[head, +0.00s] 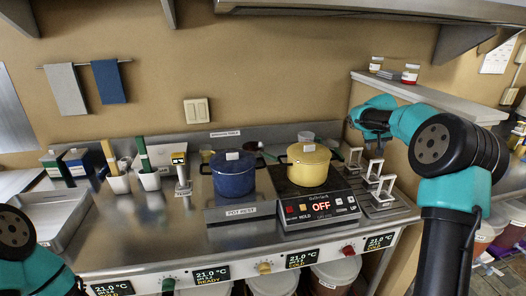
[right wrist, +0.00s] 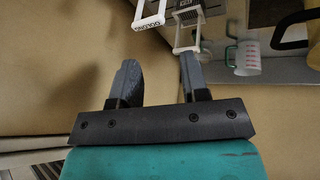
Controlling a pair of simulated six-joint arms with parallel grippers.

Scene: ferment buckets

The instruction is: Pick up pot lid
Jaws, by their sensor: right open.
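A blue pot (head: 234,177) stands on the pot rest, with its blue lid (head: 233,156) on top. A yellow pot (head: 308,169) stands on the black cooktop, with a yellow lid (head: 309,153) on it. Each lid has a pale knob or tag. My right gripper (head: 374,140) is to the right of the yellow pot and raised above the counter, apart from both lids. In the right wrist view its two fingers (right wrist: 160,74) are spread with nothing between them. My left arm shows at the left edge, but its gripper is out of view.
White frame stands (head: 378,180) sit right of the cooktop (head: 320,208); some also show in the right wrist view (right wrist: 186,25). A white cup (right wrist: 246,58) with a green handle is there too. A shelf (head: 425,97) with jars is at right. Holders with utensils (head: 149,179) and an empty tray (head: 60,212) are at left.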

